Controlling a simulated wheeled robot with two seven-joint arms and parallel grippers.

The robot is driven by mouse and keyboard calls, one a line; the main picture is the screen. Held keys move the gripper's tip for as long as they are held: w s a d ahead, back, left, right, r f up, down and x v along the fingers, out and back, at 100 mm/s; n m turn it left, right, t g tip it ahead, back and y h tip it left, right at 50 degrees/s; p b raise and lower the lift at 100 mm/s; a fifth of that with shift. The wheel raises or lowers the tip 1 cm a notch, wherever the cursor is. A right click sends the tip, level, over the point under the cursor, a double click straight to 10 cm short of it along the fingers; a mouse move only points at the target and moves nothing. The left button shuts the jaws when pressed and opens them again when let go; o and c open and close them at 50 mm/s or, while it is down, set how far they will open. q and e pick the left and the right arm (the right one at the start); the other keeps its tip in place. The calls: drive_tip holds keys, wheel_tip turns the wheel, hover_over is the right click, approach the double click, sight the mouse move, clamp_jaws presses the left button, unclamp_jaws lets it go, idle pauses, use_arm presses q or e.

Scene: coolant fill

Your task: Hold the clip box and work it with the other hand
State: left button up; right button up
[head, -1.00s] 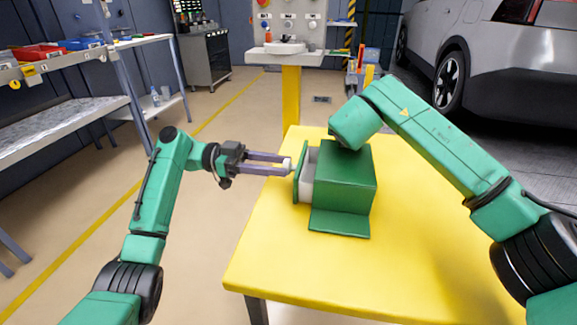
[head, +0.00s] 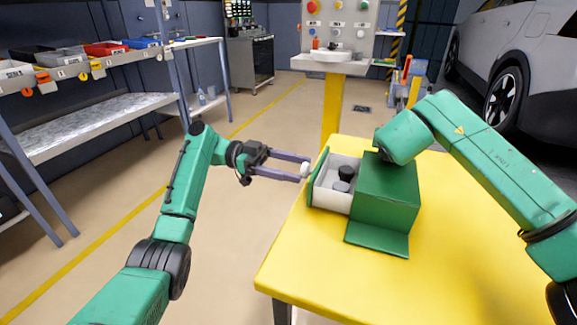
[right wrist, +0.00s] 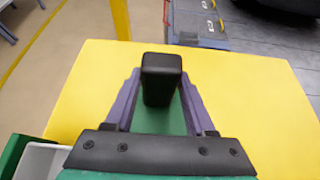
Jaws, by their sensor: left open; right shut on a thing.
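The clip box is a green box (head: 388,195) on the yellow table, with a flat green plate (head: 378,239) at its front foot. Its white-lined drawer (head: 328,197) stands pulled out to the left, with a green front panel. Two small dark round pieces (head: 345,173) lie inside. My left gripper (head: 304,168) is open at the drawer front, its fingertips by a small white knob (head: 305,171); contact is unclear. My right gripper (right wrist: 161,88) is shut on a black block-like handle (right wrist: 161,66) above the box; my arm hides this in the head view.
The yellow table (head: 470,260) is clear in front and to the right of the box. A workbench with coloured bins (head: 103,49) stands at the left.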

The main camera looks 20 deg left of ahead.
drive_tip(key=shift+d+f, duration=0.1)
drive_tip(key=shift+f, duration=0.2)
use_arm(q)
drive_tip(key=a, duration=0.7)
drive_tip(key=shift+s, duration=0.15)
drive_tip(key=shift+a, duration=0.1)
use_arm(e)
drive_tip(key=o, duration=1.3)
